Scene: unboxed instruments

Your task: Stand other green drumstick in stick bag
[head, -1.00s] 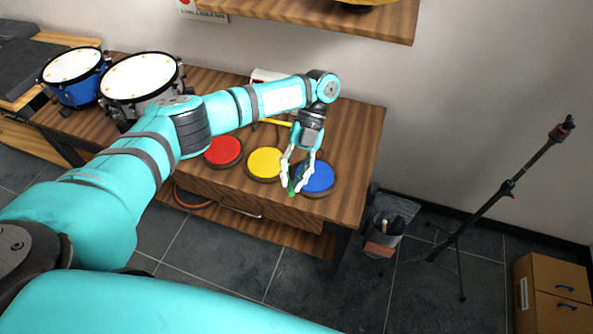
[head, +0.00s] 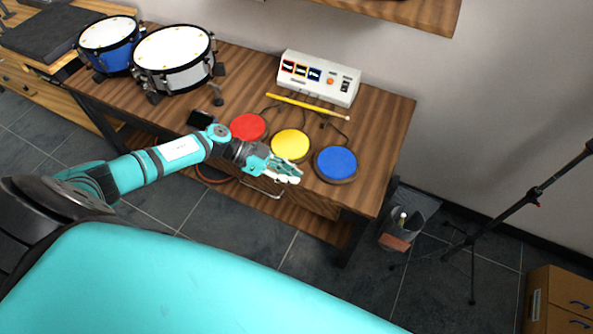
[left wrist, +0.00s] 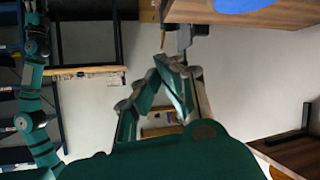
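My left gripper (head: 290,173) is over the front edge of the wooden table, just in front of the yellow pad. In the left wrist view its fingers (left wrist: 163,68) lean together and meet near the tips, and I see nothing held between them. No green drumstick can be made out in either current view. A dark grey bag (head: 397,230) hangs beside the right end of the table, with a pale stick end (head: 403,218) showing in its opening; the stick's colour is too small to tell. My right gripper is not in view.
The table (head: 385,130) carries red (head: 248,127), yellow (head: 290,145) and blue pads (head: 336,163), a white control box (head: 318,78), a yellow drumstick (head: 307,105) and two drums (head: 172,48).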

